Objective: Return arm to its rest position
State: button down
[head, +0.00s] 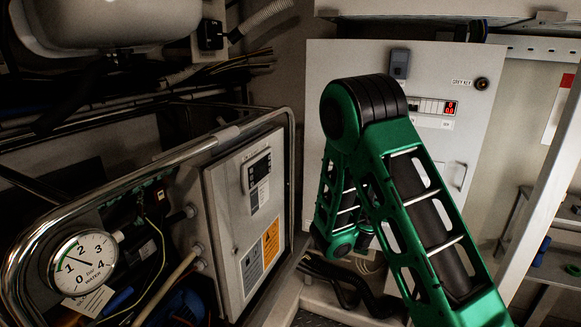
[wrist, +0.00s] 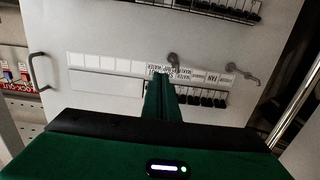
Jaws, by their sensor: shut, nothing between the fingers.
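My green arm stands in the right half of the head view, with its bent elbow raised in front of a pale cabinet (head: 440,165). The far part of the arm drops behind the near link, and my gripper cannot be made out there. In the wrist view my gripper (wrist: 160,82) has its green fingers together with nothing between them. It points at a pale panel (wrist: 110,35) with a label strip and a row of dark switches (wrist: 200,97). I cannot tell how far the fingertips are from it.
A chrome tube frame (head: 140,178) surrounds a round gauge (head: 84,262) and a grey control box (head: 245,220) on the left. Black hoses (head: 345,285) lie low behind the arm. In the wrist view a handle (wrist: 37,72) is at left and a chrome rail (wrist: 295,105) at right.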

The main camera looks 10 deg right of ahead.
jog(key=s+d+r+m+g+h, duration=0.2)
jog(key=s+d+m+g, duration=0.45)
jog(key=s+d, duration=0.75)
jog(key=s+a+f+n+g+y, duration=0.2)
jog(key=s+g+y, duration=0.3)
jog(key=s, duration=0.9)
jog(key=s+a+n+g+y, duration=0.1)
jog(key=s+a+n+y, duration=0.1)
jog(key=s+a, duration=0.5)
jog(key=s+a+r+n+g+y, duration=0.1)
jog(key=s+a+n+y, duration=0.2)
jog(key=s, duration=0.9)
jog(key=a+y, duration=0.2)
jog(key=a, duration=0.2)
jog(key=shift+a+r+g, duration=0.25)
jog(key=shift+a+g, duration=0.1)
jog(key=shift+a, duration=0.05)
jog(key=shift+w, duration=0.1)
jog(key=shift+w+f, duration=0.25)
jog(key=shift+w, duration=0.35)
